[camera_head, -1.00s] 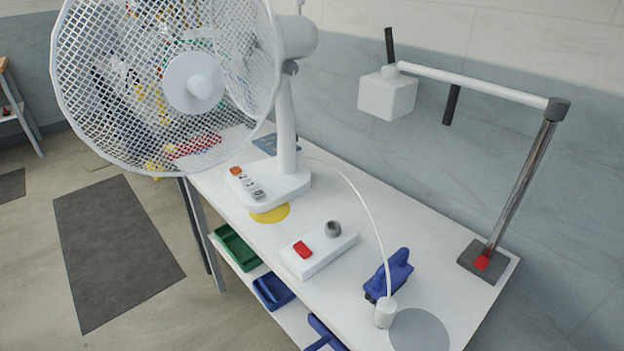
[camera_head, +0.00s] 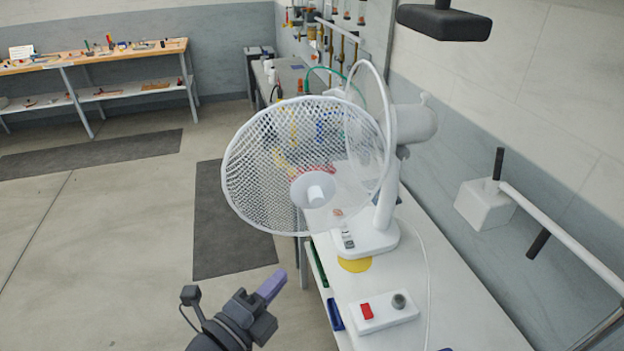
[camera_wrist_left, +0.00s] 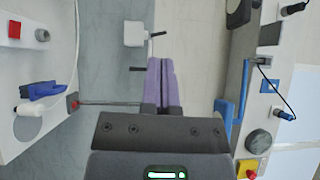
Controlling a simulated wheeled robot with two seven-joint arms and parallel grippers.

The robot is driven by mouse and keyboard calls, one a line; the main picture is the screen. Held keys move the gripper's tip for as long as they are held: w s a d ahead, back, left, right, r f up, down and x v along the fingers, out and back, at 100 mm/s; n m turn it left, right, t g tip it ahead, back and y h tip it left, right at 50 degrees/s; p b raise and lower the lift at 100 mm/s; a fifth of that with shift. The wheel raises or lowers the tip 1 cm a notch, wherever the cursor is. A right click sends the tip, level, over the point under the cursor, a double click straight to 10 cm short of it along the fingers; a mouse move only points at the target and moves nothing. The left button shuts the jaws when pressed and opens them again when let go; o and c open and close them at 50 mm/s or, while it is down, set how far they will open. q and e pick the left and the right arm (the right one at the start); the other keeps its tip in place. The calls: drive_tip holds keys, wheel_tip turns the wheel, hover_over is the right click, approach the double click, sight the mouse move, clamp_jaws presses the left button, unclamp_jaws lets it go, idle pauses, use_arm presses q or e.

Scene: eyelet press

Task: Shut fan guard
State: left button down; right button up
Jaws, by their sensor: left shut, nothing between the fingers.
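The white table fan (camera_head: 384,215) stands on the bench. Its round mesh front guard (camera_head: 255,165), with a white hub in the middle, stands open at an angle to the rear ring (camera_head: 388,125). The gap between them shows on the right side and top. The wrist view does not clearly show the fan. My left gripper (camera_head: 272,284) is low in the head view, below and apart from the guard, over the floor left of the bench. Its purple fingers are together and empty, also in the wrist view (camera_wrist_left: 161,66). My right gripper is not in view.
On the bench (camera_head: 460,290) are a yellow disc (camera_head: 354,264) and a switch box (camera_head: 384,313) with a red button.

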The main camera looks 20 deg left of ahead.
use_arm(q)
drive_tip(key=p, duration=0.2)
approach(323, 203)
drive_tip(key=w+d, duration=0.3)
drive_tip(key=d, duration=0.1)
drive_tip(key=shift+w+a+m, duration=0.15)
drive_tip(key=shift+w+a, duration=0.4)
drive_tip(key=shift+w, duration=0.25)
drive_tip(key=shift+w+a+m, duration=0.15)
drive_tip(key=shift+w+a, duration=0.4)
drive_tip(key=shift+w, duration=0.2)
drive_tip(key=shift+a, duration=0.1)
